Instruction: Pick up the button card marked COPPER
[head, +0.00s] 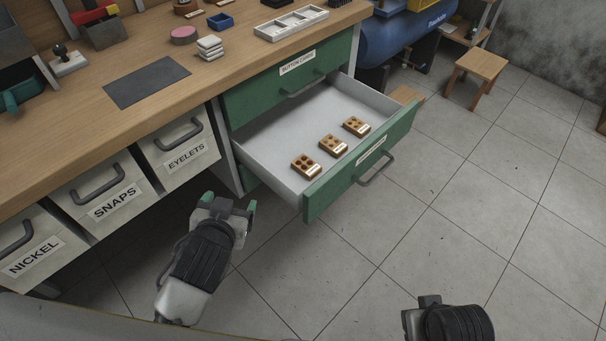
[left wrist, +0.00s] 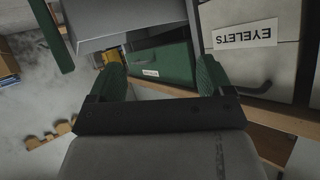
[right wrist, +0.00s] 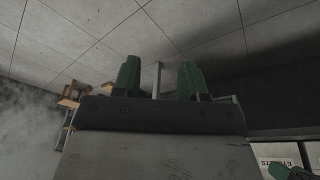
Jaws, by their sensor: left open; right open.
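Three button cards lie in the open green drawer (head: 260,152) in the head view. One is near the front left (head: 306,166) with dark reddish-brown buttons, a second is in the middle (head: 334,146), and a third is at the right (head: 356,126); the latter two have yellowish buttons. Each has a small white label too small to read, so I cannot tell which is COPPER. My left gripper (head: 229,203) is open and empty, left of the drawer's front corner, apart from the cards; its fingers show in the left wrist view (left wrist: 163,78).
The drawer's front panel and handle (head: 375,169) jut out over the floor. Bins labelled EYELETS (head: 180,150), SNAPS (head: 108,200) and NICKEL (head: 35,255) sit under the workbench (head: 190,95). A blue compressor tank (head: 405,38) and stool (head: 480,65) stand behind. Floor at right is clear.

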